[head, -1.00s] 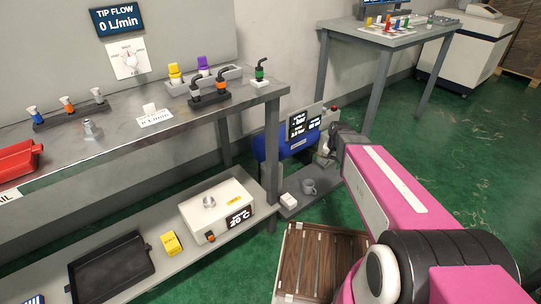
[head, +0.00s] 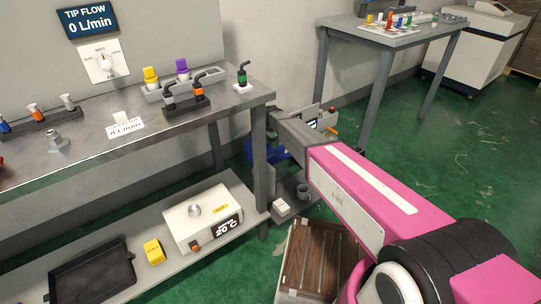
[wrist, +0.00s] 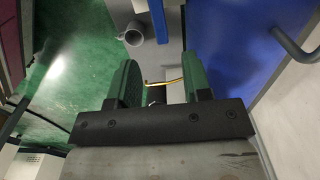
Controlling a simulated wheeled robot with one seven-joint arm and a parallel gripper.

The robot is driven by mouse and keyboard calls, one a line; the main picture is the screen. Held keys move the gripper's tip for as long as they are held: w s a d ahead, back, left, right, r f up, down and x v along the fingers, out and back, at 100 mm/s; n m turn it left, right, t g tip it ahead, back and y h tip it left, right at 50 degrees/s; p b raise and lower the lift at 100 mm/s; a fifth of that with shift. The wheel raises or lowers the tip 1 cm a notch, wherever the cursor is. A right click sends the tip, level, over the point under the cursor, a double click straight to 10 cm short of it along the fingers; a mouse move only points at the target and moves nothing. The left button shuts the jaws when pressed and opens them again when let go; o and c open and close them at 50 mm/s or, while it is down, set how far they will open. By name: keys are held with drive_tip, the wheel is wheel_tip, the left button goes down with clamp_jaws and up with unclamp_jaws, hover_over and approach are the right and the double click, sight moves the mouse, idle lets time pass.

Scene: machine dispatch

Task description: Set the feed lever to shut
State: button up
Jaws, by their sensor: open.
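The blue machine (head: 252,150) stands low behind the bench leg in the head view, mostly hidden by my arm. A small orange piece (head: 332,131) shows beside its grey panel; I cannot tell whether it is the feed lever. In the wrist view my gripper (wrist: 160,62) is open, its two green fingers apart. A thin yellow bent strip (wrist: 163,82) shows between them; I cannot tell whether they touch it. The machine's blue face (wrist: 232,50) is right of the fingers, with a grey bar handle (wrist: 296,42). The lever's setting cannot be read.
A grey mug (head: 303,191) and a white block (head: 281,208) sit on the low grey shelf; the mug also shows in the wrist view (wrist: 133,35). A bench (head: 200,118) is at left and a brown slatted crate (head: 318,262) below. Green floor is clear at right.

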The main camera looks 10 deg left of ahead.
sight(270, 156)
wheel_tip(270, 156, down, 8)
drive_tip(key=shift+f, duration=0.2)
drive_tip(key=shift+c, duration=0.3)
clamp_jaws()
